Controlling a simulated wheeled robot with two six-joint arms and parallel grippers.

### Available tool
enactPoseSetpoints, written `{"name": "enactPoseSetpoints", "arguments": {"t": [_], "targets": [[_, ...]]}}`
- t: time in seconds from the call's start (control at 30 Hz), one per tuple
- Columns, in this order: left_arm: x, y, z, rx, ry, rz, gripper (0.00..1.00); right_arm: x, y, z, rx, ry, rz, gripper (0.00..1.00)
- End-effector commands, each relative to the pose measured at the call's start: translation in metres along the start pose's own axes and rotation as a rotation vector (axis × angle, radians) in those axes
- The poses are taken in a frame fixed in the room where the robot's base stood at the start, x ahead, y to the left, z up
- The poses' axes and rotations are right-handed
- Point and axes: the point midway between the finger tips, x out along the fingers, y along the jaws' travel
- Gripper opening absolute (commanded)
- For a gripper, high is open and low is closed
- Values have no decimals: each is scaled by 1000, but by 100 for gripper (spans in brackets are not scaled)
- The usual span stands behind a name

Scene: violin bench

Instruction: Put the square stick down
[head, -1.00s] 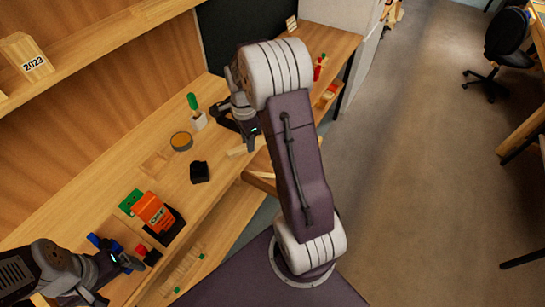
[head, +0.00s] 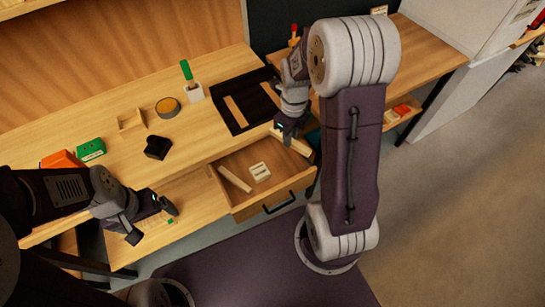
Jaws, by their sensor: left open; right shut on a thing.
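A pale wooden stick (head: 293,143) is held in my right gripper (head: 288,132), above the right rear edge of the open drawer (head: 240,209). The jaws hide part of the stick. My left gripper (head: 153,221) is open and empty, in front of the bench at the lower left. A second pale stick (head: 235,180) and a small light block (head: 260,171) lie in the drawer. Another wooden strip (head: 236,111) lies on a black tray (head: 218,100) on the bench top.
On the bench stand a green-handled tool in a white holder (head: 194,92), a round tin (head: 167,107), a black block (head: 158,147), a green box (head: 91,149) and an orange box (head: 62,160). A side table (head: 420,50) is at the right. Open floor lies further right.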

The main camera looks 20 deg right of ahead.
Motion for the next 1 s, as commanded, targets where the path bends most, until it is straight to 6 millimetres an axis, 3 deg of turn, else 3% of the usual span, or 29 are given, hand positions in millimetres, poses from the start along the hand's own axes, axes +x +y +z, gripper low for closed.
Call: {"name": "enactPoseSetpoints", "arguments": {"t": [0.17,0.5,0.8,1.0], "targets": [[2,0,0,-1,0,0,94,6,1,0,11,1,1,0],[16,0,2,-1,0,0,94,83,2,-1,9,4,4,0],[24,-1,2,-1,0,0,94,134,1,-1,8,2,2,0],[22,-1,2,-1,0,0,94,139,-2,6,8,0,0,0]]}}
